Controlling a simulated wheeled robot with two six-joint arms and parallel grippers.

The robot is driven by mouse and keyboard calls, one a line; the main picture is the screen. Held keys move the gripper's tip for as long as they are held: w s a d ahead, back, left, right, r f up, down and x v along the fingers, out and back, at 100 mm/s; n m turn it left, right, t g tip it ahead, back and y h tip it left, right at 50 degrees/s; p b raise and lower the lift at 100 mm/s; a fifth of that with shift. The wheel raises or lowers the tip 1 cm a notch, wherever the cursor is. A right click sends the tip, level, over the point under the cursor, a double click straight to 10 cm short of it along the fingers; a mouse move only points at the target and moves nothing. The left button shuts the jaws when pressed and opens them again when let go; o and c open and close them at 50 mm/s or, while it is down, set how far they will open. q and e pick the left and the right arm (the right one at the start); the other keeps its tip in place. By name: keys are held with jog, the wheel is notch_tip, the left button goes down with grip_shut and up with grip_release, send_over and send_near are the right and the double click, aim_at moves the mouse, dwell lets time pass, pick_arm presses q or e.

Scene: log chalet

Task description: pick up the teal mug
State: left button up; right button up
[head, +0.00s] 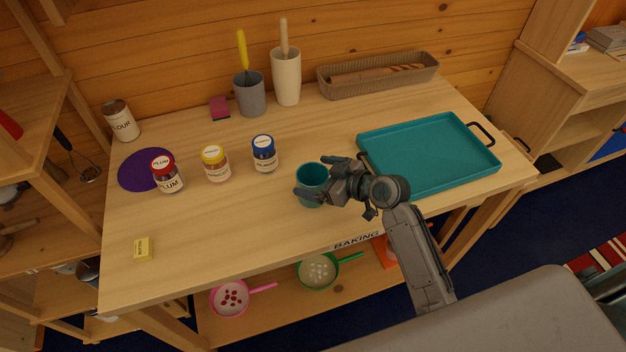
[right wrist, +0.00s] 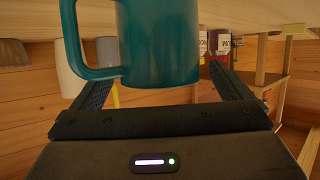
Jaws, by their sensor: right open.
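The teal mug (head: 309,171) stands upright on the wooden table (head: 240,225), near its front edge. My right gripper (head: 322,176) reaches in from the right with its fingers open around the mug, one on the far side and one on the near side. In the right wrist view, which looks upside down, the mug (right wrist: 160,45) is between the two spread fingers, with its handle to the left. I cannot tell whether either finger touches it. My left gripper is not in view.
A teal tray (head: 430,183) lies right of my right gripper. Apricot (head: 216,164), plum (head: 167,172) and blue-lidded (head: 264,154) jars stand to the left. Behind are a grey holder (head: 250,95), a white holder (head: 286,78) and a bread basket (head: 378,75). The table's front left is mostly clear.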

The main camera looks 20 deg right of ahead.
jog(key=shift+w+a+f, duration=0.35)
jog(key=shift+w+a, duration=0.05)
jog(key=shift+w, duration=0.1)
jog(key=c, duration=1.3)
jog(key=shift+o, duration=0.2)
jog(key=shift+r, duration=0.1)
